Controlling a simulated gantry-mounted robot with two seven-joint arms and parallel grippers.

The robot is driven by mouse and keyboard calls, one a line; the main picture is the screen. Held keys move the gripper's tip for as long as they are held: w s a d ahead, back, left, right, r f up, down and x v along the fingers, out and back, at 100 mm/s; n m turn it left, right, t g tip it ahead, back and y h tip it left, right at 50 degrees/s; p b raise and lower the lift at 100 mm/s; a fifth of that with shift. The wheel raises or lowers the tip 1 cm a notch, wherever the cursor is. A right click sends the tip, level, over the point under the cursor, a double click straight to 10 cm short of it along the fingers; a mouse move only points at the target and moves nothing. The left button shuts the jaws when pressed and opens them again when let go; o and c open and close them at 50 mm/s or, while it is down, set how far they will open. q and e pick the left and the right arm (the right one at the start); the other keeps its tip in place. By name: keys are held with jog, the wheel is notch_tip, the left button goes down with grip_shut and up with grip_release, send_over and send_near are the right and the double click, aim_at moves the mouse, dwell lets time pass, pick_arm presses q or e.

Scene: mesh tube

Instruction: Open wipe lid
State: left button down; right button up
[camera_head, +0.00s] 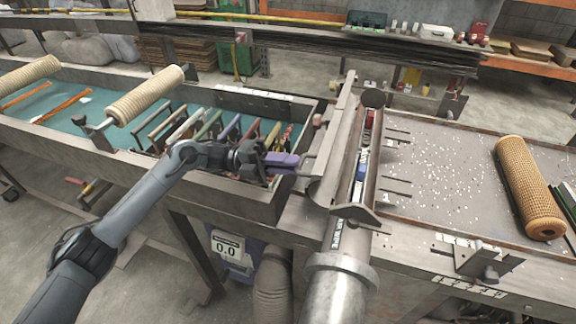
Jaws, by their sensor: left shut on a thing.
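The wipe lid (333,140) is a long grey metal flap along the left side of a narrow trough (364,150). It stands tilted up to the left, and the trough beside it is uncovered, with blue, white and red items inside. My left gripper (297,160), with purple fingers, reaches in from the left and is shut at the thin handle on the lid's left side. The fingertips partly hide the grip on the handle. My right gripper is not in view.
A bin (240,208) with several coloured-handled tools lies under my left arm. A large pipe (338,290) runs out below the trough. A tan mesh tube (529,187) lies on the speckled right table (440,180). Pale rollers (145,94) are at the left.

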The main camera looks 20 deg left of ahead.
pick_arm(q)
jog(key=shift+f, duration=0.15)
jog(key=c, duration=1.5)
grip_release()
jog(key=o, duration=0.3)
jog(key=shift+d, duration=0.15)
jog(key=shift+o, duration=0.2)
jog(key=shift+r, duration=0.2)
jog(key=s+d+r+p, duration=0.2)
jog(key=d+r+p, duration=0.1)
jog(key=d+r, duration=0.7)
jog(key=shift+s+d+r, duration=0.25)
jog(key=shift+d, duration=0.5)
